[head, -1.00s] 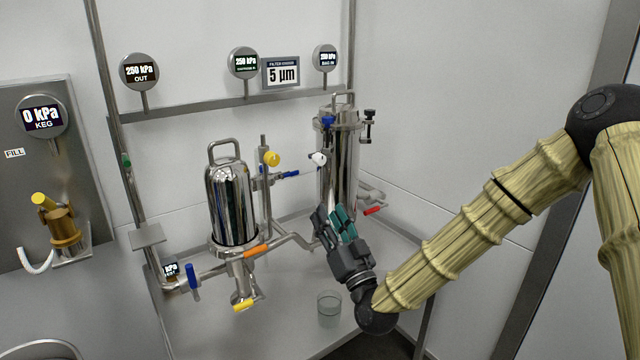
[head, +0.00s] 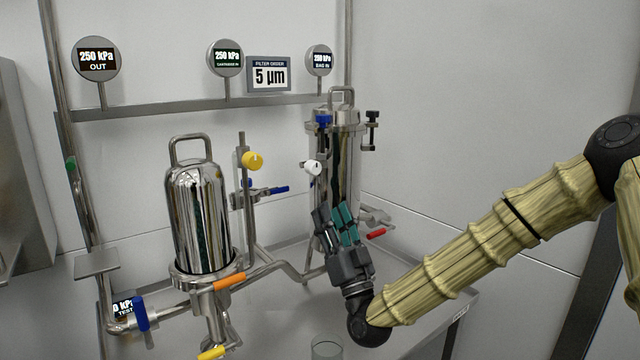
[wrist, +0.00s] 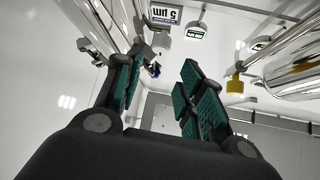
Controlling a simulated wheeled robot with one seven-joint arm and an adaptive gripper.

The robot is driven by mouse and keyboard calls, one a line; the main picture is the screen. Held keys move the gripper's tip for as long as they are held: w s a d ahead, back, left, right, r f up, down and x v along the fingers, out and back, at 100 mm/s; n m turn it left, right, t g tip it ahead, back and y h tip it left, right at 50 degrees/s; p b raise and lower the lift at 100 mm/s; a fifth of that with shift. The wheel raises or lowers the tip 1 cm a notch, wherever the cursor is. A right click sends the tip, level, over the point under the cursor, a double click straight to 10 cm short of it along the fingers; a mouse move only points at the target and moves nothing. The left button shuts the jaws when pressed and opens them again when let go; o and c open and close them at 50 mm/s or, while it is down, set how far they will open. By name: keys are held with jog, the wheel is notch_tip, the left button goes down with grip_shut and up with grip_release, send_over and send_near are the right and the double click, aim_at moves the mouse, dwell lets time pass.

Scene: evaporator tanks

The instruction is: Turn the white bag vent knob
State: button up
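The white knob (head: 312,167) sticks out at the left side of the rear steel bag housing (head: 347,170), near its upper part. My gripper (head: 333,217) is just below and slightly right of the knob in the head view, pointing up, in front of the housing. The teal-padded fingers are apart with nothing between them. In the wrist view, my gripper (wrist: 160,85) is open, and a pale knob-like part (wrist: 162,41), probably the white knob, shows beyond the gap between the fingers. The knob and fingers appear apart.
A yellow knob (head: 252,160) and a blue lever (head: 280,189) stand left of the white knob. A red lever (head: 376,233) is right of my gripper. A shiny filter housing (head: 200,220) stands at left. A glass beaker (head: 326,348) sits low in front.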

aim_at(316, 170)
jog(key=b+x, duration=0.2)
jog(key=x, duration=0.8)
jog(key=shift+h, duration=0.3)
jog(key=c, duration=0.7)
